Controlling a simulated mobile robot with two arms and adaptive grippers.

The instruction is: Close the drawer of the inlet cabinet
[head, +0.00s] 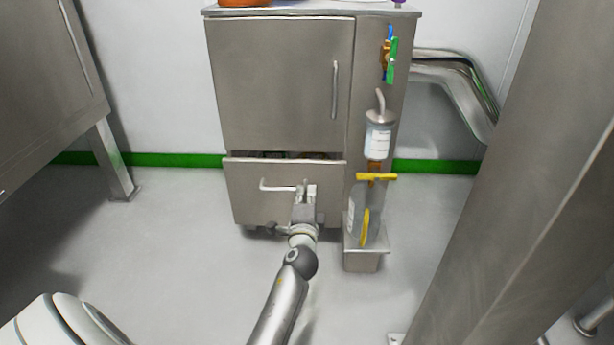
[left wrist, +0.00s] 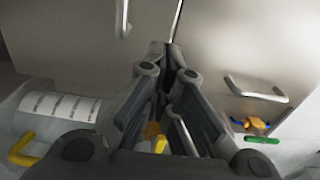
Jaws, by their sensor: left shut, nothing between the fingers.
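The inlet cabinet (head: 280,80) is a grey steel cabinet with a door above and a drawer (head: 250,205) below. The drawer stands slightly out, with a dark gap and some contents showing above its front. Its bar handle (head: 278,187) is on the front; a handle at the top left of the left wrist view (left wrist: 122,18) appears to be the same one. My left gripper (head: 311,188) is shut and empty at the drawer front, beside the handle's right end. I cannot tell whether it touches. My right gripper is not in view.
The door handle (head: 335,88) is above. A coloured valve (head: 388,57) is higher. A steel table (head: 45,80) is left; a steel post (head: 520,170) is right.

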